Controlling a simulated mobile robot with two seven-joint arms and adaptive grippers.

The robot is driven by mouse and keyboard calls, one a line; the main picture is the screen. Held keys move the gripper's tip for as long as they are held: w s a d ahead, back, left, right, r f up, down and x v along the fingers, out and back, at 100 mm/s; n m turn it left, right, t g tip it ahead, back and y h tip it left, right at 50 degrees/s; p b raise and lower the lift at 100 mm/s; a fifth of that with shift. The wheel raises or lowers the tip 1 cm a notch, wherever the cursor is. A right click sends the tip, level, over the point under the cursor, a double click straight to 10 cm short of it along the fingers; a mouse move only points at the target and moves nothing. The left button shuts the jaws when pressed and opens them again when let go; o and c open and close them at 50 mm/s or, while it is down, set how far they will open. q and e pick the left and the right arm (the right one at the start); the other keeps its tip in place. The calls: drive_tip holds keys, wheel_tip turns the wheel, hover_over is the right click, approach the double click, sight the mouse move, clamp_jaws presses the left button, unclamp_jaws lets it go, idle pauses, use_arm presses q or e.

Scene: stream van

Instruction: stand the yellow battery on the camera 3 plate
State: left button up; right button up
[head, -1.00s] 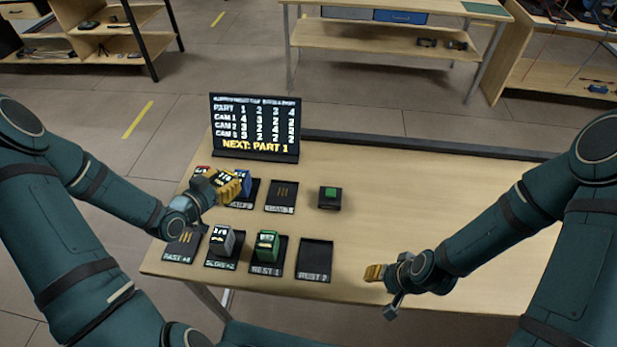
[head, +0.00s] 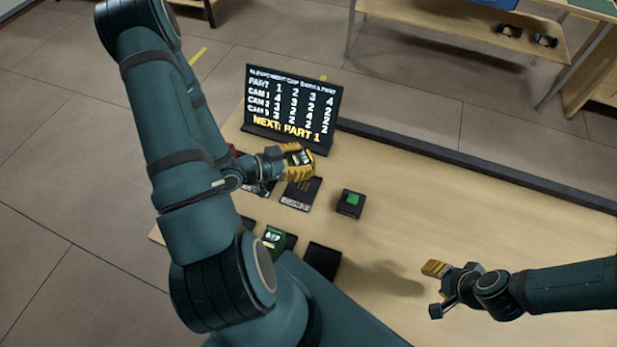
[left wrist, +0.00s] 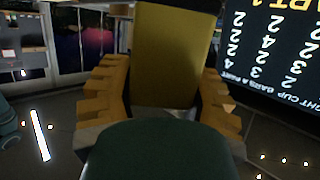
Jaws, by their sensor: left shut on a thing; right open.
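My left gripper (head: 297,160) is shut on the yellow battery (head: 300,156). The battery also shows in the left wrist view (left wrist: 175,55), between the finger pads. In the head view it appears above the far edge of the camera 3 plate (head: 301,192), apart from it as far as I can tell. The plate is a small dark plate with a pale label at its front, and its visible part is bare. My right gripper (head: 436,268) is open and empty over the right part of the table.
A black display board (head: 292,108) stands close behind the left gripper. A black box with a green top (head: 350,203) sits right of the plate. A green battery (head: 274,238) stands in front, beside an empty plate (head: 322,260). My left arm hides the table's left side.

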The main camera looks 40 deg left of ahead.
use_arm(q)
drive_tip(key=shift+f+b, duration=0.35)
drive_tip(key=shift+f, duration=3.55)
drive_tip(key=shift+f, duration=0.15)
drive_tip(key=o, duration=1.3)
drive_tip(key=shift+s+a+r, duration=0.1)
drive_tip(key=shift+r, duration=0.15)
drive_tip(key=v, duration=0.7)
drive_tip(key=shift+s+a, duration=0.1)
drive_tip(key=shift+s, duration=0.05)
